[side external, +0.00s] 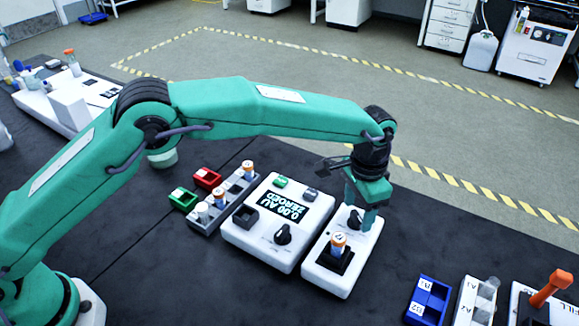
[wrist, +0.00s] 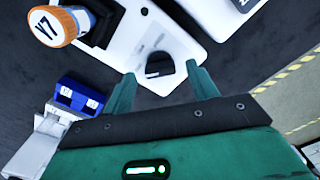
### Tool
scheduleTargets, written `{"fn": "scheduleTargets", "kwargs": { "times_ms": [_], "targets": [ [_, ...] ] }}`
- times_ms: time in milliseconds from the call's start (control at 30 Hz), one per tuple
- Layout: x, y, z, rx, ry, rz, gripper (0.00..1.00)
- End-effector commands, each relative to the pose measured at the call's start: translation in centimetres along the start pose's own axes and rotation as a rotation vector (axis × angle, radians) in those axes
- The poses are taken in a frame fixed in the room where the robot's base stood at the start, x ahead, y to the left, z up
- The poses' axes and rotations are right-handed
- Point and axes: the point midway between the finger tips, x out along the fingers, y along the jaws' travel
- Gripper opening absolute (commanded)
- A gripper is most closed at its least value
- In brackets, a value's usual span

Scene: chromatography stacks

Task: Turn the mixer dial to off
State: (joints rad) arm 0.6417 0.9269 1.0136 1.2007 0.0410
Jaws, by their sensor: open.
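The mixer is a white box (side external: 318,268) with a vial in a black holder on its near part and a black dial (side external: 355,220) at its far end. In the wrist view the dial (wrist: 158,66) lies just beyond and between my two fingertips. My gripper (side external: 366,222) is open and points down over the dial end. In the wrist view the gripper (wrist: 161,76) has its green fingers apart with nothing held between them. The vial (side external: 338,243) has an orange cap, and the cap (wrist: 52,27) reads V7 in the wrist view.
A white instrument (side external: 268,253) reading 0.00 AU ZEROED, with its own black dial (side external: 283,234), stands left of the mixer. A blue tray (side external: 422,290) stands at front right. Dark table shows between them.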

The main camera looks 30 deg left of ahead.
Motion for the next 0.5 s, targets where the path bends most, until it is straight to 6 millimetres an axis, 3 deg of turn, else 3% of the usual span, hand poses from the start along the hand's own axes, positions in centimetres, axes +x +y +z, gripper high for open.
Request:
{"fn": "scheduleTargets", "kwargs": {
  "times_ms": [500],
  "targets": [
    [-6.0, 0.0, 0.0, -0.001, 0.0, 0.0, 0.58]
  ]
}}
